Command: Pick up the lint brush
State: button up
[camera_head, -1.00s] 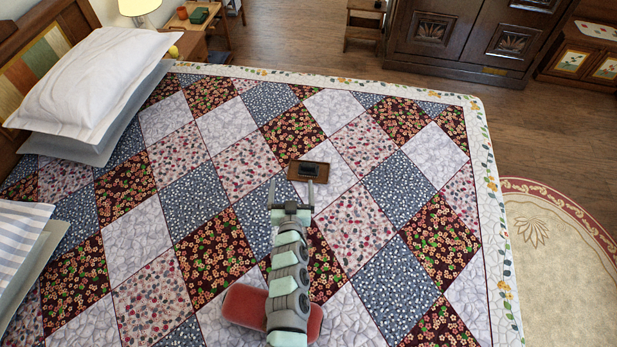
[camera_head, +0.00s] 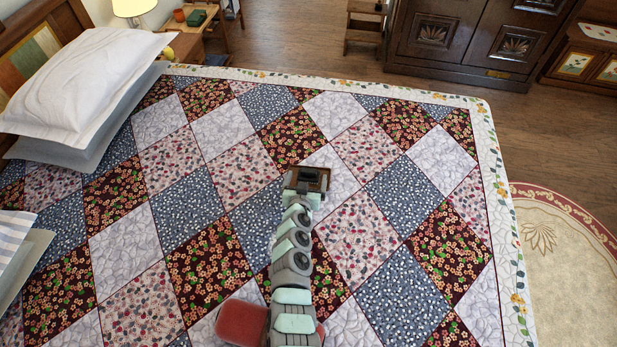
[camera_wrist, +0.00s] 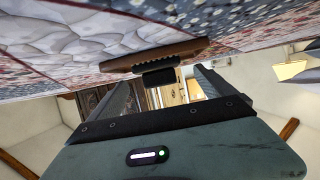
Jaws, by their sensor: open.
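The lint brush (camera_head: 309,176) seems to be the dark block on a flat brown wooden piece; I cannot tell whether the two are one thing. It lies on the patchwork quilt near the middle of the bed. In the wrist view, the brown wooden piece (camera_wrist: 155,57) lies across the quilt with the dark block (camera_wrist: 159,77) sticking out from it. My gripper (camera_head: 307,186) is open and empty at the near side of the brush. In the wrist view, the fingers (camera_wrist: 164,84) stand on either side of the dark block, with visible gaps.
White and grey pillows (camera_head: 85,85) are at the left. The quilt (camera_head: 375,230) around the brush is otherwise clear. A dark armoire (camera_head: 470,45) stands beyond the bed.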

aim_at(308, 176)
jog(key=b+x, duration=0.2)
jog(key=x, duration=0.1)
jog(key=shift+w+d+f, duration=0.1)
jog(key=shift+w+f, duration=0.2)
jog(key=shift+f, duration=0.05)
jog(key=shift+w+r, duration=0.1)
jog(key=shift+w, duration=0.05)
jog(key=shift+c, duration=0.3)
jog(key=c, duration=1.3)
jog(key=shift+c, duration=0.6)
jog(key=shift+r, duration=0.1)
